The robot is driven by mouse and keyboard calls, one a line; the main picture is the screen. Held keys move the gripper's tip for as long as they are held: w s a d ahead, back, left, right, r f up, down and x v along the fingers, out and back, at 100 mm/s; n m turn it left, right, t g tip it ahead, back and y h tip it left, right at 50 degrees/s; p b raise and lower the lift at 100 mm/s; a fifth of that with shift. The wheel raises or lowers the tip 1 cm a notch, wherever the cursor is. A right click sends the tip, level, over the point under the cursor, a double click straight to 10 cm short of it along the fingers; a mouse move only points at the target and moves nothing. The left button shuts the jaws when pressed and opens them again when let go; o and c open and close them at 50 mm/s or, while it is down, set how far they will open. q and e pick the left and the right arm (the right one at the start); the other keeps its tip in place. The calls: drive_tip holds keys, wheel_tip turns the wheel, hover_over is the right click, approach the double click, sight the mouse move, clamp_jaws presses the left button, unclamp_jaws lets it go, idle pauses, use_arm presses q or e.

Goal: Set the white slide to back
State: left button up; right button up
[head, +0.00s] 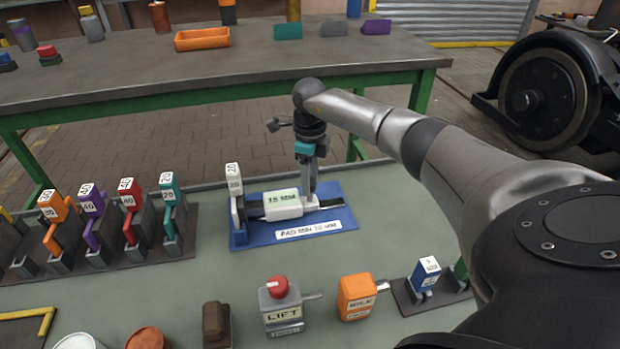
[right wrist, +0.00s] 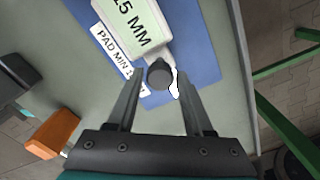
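A white block with a green "15 MM" face (head: 283,203) sits on a dark bar on a blue plate (head: 240,238). It also shows in the right wrist view (right wrist: 138,22). A white piece at its right end, which looks like part of the same slide, lies under my right gripper (head: 310,195). In the right wrist view a round dark knob (right wrist: 159,73) stands between the two fingertips of that gripper (right wrist: 160,74), with small gaps at its sides; the fingers look open. My left gripper is not in view.
A white "20" block (head: 234,180) stands upright at the plate's left end. Several coloured levers stand further left, including a teal one (head: 167,190). In front are a red-topped "LIFT" box (head: 282,305), an orange box (head: 356,297) and a blue switch (head: 425,273).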

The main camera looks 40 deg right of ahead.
clamp_jaws()
idle(1.0)
